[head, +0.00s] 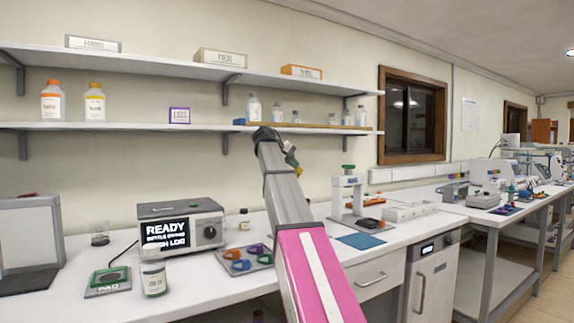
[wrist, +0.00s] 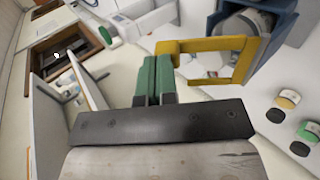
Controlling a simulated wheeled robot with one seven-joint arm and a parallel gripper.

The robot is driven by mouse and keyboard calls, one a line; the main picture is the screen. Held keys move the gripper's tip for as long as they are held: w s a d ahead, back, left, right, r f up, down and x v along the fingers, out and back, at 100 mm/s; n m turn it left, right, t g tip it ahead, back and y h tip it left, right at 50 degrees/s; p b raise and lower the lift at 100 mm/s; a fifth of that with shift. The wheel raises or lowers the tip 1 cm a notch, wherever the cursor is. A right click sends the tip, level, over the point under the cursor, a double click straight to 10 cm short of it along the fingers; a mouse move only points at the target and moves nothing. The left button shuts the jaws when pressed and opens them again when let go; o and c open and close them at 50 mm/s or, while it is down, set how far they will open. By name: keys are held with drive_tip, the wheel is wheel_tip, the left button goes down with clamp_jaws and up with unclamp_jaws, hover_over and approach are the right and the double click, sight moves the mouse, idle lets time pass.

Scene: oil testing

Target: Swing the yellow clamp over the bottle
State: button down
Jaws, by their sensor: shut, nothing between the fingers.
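In the wrist view, the yellow clamp (wrist: 205,45) is a squared frame just right of and beyond my gripper (wrist: 152,62). My green fingers are together and empty, with the clamp's upper bar crossing close to their tips; I cannot tell whether they touch. The clamp's right end lies against a blue block (wrist: 282,6) that holds a grey-white rounded thing (wrist: 240,27), perhaps the bottle; I cannot tell. In the head view, my arm hides most of this area, and only a small yellow piece shows beside its far end.
Several small bottles (wrist: 288,99) stand at the right of the wrist view. Shelves (head: 180,126) run along the wall behind my arm.

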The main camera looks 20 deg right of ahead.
drive_tip(key=shift+w+d+f, duration=0.1)
drive_tip(key=shift+d+f, duration=0.05)
drive_tip(key=shift+d, duration=0.3)
drive_tip(key=shift+w+d+f, duration=0.1)
drive_tip(key=shift+d+f, duration=0.05)
drive_tip(key=shift+d, duration=0.25)
drive_tip(key=x, duration=0.3)
drive_tip(key=shift+w+d+f, duration=0.1)
drive_tip(key=shift+d, duration=0.25)
drive_tip(key=shift+a, duration=0.1)
drive_tip(key=shift+r, duration=0.9)
drive_tip(key=shift+r, duration=0.1)
drive_tip(key=shift+w+r, duration=0.1)
drive_tip(key=shift+r, duration=0.2)
wheel_tip(320, 180, up, 13)
drive_tip(key=shift+r, duration=0.1)
